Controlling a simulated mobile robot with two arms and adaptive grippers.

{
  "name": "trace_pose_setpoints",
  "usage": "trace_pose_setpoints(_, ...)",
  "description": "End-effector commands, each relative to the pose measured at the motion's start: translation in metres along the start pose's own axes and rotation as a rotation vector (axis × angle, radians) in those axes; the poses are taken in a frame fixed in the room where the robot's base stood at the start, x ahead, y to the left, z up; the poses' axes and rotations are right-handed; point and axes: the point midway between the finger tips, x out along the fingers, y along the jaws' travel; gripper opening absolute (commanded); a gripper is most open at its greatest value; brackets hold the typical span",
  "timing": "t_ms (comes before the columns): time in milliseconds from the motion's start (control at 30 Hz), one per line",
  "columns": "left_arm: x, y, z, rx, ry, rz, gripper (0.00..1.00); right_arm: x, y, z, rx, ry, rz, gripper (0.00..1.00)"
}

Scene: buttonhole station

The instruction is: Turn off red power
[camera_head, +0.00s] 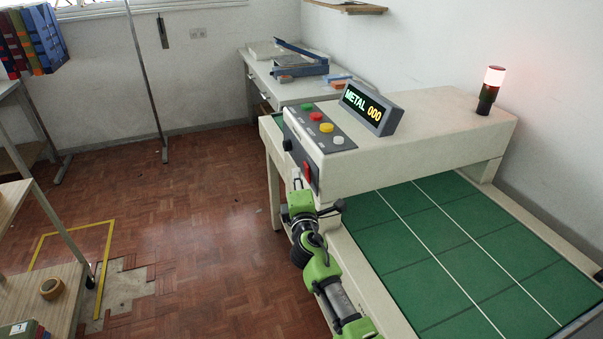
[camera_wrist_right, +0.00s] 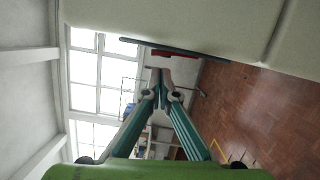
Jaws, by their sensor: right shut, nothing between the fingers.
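The red power switch (camera_head: 307,172) sits on a dark plate on the end face of the cream machine, below its top panel. My right gripper (camera_head: 297,181) is shut and empty, with its fingertips pointing up just left of the switch in the head view. I cannot tell whether they touch it. In the right wrist view the closed fingertips (camera_wrist_right: 161,78) lie below a small red part (camera_wrist_right: 160,53) on a dark edge, which looks like the same switch seen edge-on. My left gripper is out of view.
The machine's top panel carries a red button (camera_head: 315,116) and green, yellow and white ones. A display (camera_head: 369,108) reads METAL 000, and a lamp (camera_head: 490,90) is lit. A green belt (camera_head: 460,250) lies right of my arm.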

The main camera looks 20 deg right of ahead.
Motion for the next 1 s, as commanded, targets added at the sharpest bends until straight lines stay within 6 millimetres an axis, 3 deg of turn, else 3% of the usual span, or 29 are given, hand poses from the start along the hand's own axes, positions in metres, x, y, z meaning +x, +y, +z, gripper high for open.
trace_pose_setpoints(200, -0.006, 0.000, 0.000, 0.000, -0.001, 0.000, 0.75, 0.003, 0.000, 0.013, 0.000, 0.001, -0.001, 0.00)
trace_pose_setpoints(500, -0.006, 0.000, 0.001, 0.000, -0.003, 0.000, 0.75, 0.003, -0.001, 0.013, 0.001, 0.001, -0.001, 0.00)
trace_pose_setpoints(667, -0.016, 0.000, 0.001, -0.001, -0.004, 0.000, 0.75, 0.005, 0.004, 0.021, 0.069, 0.000, -0.018, 0.00)
trace_pose_setpoints(1000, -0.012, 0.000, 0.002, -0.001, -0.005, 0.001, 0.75, 0.005, 0.001, 0.020, 0.068, 0.000, -0.018, 0.00)
